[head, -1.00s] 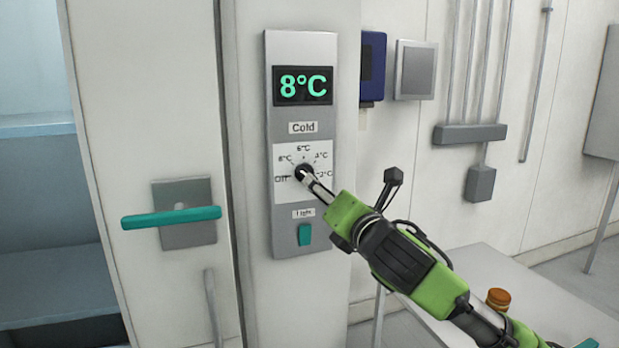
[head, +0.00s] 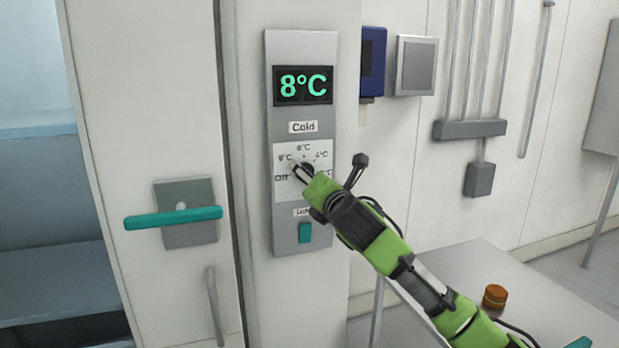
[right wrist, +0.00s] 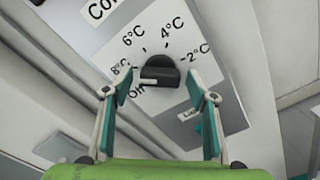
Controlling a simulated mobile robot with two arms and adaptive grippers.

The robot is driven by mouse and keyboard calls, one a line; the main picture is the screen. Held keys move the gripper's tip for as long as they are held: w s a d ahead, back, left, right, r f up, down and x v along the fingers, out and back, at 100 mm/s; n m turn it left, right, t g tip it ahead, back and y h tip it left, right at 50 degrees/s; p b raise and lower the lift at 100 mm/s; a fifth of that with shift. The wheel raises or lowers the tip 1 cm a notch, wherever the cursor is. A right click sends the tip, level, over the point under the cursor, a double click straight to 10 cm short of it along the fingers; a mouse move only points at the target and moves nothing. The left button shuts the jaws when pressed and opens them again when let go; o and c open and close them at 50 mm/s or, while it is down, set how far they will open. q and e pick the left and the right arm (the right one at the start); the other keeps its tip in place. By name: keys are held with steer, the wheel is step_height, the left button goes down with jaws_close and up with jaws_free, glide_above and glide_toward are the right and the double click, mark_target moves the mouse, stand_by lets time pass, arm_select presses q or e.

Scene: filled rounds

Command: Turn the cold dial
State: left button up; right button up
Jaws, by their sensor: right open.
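The cold dial (head: 305,170) is a small black knob on a white scale plate marked Off, 8°C, 6°C, 4°C and 2°C. The display (head: 303,85) above it reads 8°C. The dial also shows in the right wrist view (right wrist: 160,71), dark and partly between the fingertips. My right gripper (right wrist: 161,84) is open, one finger on each side of the dial. I cannot tell whether the fingers touch it. In the head view my right gripper (head: 304,173) covers part of the dial and the lower right of the scale. My left gripper is not in view.
A teal light switch (head: 305,233) sits below the dial on the same grey panel (head: 285,245). A teal door handle (head: 172,218) is on the left, beside open shelves (head: 50,190). A table (head: 470,265) with a small orange-brown jar (head: 494,296) stands at the right.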

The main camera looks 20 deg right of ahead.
steer(key=c, duration=1.1)
steer(key=shift+m+p, duration=5.95)
steer(key=shift+m, duration=9.05)
